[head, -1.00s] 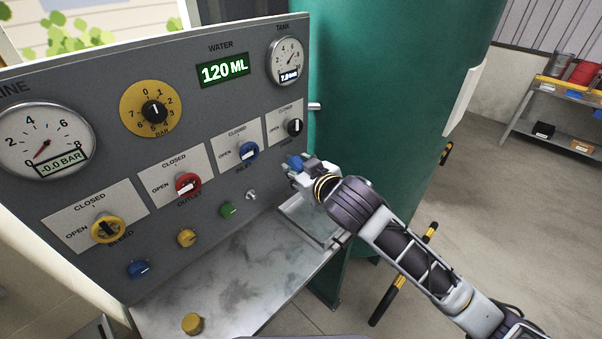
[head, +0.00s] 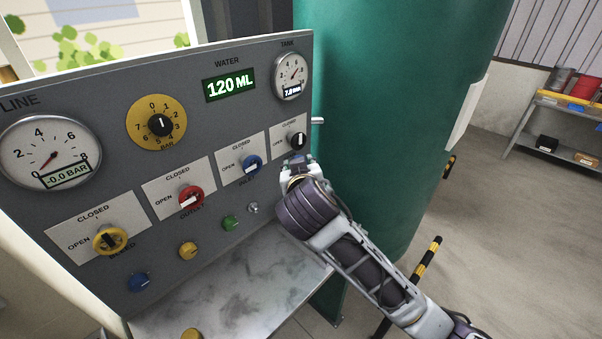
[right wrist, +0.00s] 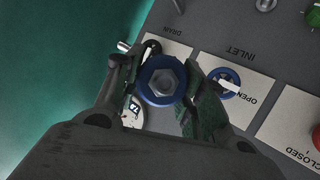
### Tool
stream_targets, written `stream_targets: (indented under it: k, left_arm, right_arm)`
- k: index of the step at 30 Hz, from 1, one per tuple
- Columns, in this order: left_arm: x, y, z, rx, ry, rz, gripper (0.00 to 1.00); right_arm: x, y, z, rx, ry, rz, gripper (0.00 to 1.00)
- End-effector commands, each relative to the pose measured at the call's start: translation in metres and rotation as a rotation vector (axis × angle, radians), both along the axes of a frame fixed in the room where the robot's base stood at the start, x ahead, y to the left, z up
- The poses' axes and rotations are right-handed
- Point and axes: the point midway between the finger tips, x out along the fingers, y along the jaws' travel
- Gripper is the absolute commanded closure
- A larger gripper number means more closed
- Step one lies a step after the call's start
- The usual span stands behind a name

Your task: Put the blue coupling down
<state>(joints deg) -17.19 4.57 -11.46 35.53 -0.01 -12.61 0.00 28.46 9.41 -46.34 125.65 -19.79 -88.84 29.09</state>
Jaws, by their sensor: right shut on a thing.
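The blue coupling (right wrist: 161,82) is a blue ring with a metal hex centre, held between the fingers of my right gripper (right wrist: 155,100) in the right wrist view. In the head view my right gripper (head: 298,172) is in front of the panel's right part, just below the black drain knob (head: 298,139). Only a small bit of blue shows at its tip there, and my wrist hides the rest. The coupling appears in front of the panel; I cannot tell its distance from it. My left gripper is not in view.
The grey panel (head: 60,205) carries several knobs and ports, with gauges at both ends. A metal shelf (head: 230,292) below it has clear room, with a yellow cap (head: 191,334) at its front edge. A green tank (head: 390,110) stands close on the right.

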Motion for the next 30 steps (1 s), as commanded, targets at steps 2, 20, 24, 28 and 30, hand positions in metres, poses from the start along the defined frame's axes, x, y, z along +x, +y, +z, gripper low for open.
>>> stream_targets:
  k: [2, 20, 24, 28, 30]
  left_arm:
    - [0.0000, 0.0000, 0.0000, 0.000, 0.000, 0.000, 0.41]
    - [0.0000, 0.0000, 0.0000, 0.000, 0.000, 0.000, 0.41]
    - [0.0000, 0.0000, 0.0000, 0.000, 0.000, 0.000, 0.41]
    - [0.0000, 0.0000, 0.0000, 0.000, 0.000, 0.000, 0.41]
    - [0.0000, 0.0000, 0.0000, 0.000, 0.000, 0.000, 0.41]
  right_arm:
    - [0.0005, 0.0012, 0.0034, 0.002, -0.002, -0.020, 0.89]
    - [0.0008, 0.0010, 0.0064, 0.001, -0.002, -0.054, 0.89]
    - [0.0007, 0.0004, 0.0052, 0.000, -0.001, -0.044, 0.89]
    - [0.0001, -0.0010, 0.0025, 0.000, 0.001, -0.018, 0.89]
    - [-0.0002, -0.0025, 0.0003, -0.001, 0.002, 0.005, 0.89]
